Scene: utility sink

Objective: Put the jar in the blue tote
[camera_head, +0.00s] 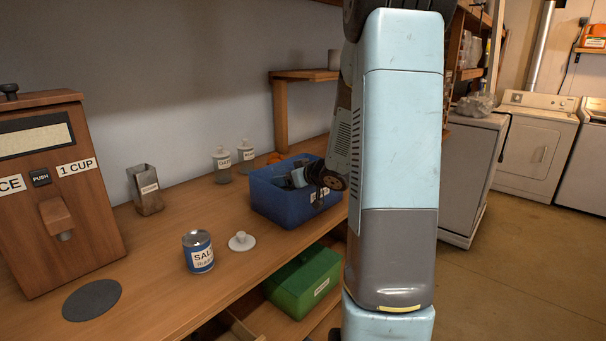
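A glass jar (198,252) with a blue-and-white label stands upright and open on the wooden counter, left of the tote. A white knobbed lid (241,242) lies on the counter beside it. The blue tote (284,206) stands farther back on the counter, with a partly hidden label on its front. My arm reaches down to the tote's right side, and what looks like my gripper (299,178) is at or inside its opening. The fingers are too small and dark to show whether they are open or shut. Much of the tote's inside is hidden.
Two lidded, labelled jars (222,165) (245,157) stand behind the tote's left side. A metal holder (146,190), a wooden dispenser (58,190) and a dark round pad (92,300) are to the left. A green bin (303,283) sits on the shelf below. The counter's front middle is clear.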

